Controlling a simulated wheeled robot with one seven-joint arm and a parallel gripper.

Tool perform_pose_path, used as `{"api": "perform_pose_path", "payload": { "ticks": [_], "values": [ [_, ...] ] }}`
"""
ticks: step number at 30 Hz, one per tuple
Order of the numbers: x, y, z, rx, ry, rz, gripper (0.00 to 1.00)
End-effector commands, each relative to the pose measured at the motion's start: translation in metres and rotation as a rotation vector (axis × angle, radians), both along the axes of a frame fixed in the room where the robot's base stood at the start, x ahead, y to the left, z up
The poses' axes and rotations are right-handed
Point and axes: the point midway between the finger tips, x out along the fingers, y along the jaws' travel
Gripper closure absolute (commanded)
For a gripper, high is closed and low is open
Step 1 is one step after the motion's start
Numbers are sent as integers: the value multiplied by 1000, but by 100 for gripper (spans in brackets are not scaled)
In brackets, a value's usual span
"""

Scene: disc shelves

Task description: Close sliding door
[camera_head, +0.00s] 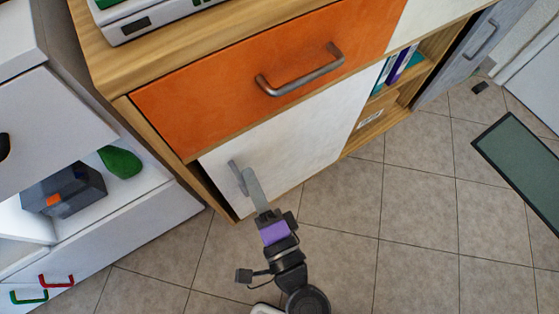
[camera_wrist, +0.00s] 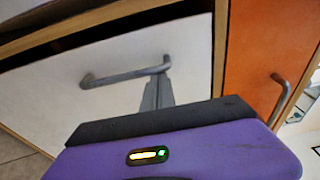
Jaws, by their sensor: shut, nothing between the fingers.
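The white sliding door (camera_head: 290,145) is the panel under the orange drawer. It also shows in the wrist view (camera_wrist: 190,50). A dark gap shows along its left edge in the head view. Its grey bar handle (camera_head: 236,178) is near that left edge, and in the wrist view the handle (camera_wrist: 120,77) crosses the panel. My gripper (camera_head: 249,172) is shut and empty, with its fingertips just right of the handle. In the wrist view the fingertips (camera_wrist: 160,80) overlap one end of the handle. I cannot tell whether they touch it.
The orange drawer (camera_head: 240,75) with a metal handle (camera_head: 300,70) is above the door. Open shelves with books (camera_head: 395,68) lie to the right. A white unit (camera_head: 150,215) with a green object (camera_head: 120,161) stands at left. The tiled floor (camera_head: 340,215) in front is mostly clear.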

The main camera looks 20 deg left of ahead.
Motion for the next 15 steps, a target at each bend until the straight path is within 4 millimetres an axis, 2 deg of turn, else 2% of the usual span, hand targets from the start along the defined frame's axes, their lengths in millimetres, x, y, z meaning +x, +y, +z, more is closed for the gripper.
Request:
{"api": "perform_pose_path", "payload": {
  "ticks": [4, 15],
  "values": [
    [-15, 11, -1, -1, 1, 3, 100],
    [-24, 18, 0, 1, 2, 9, 100]
  ]
}}
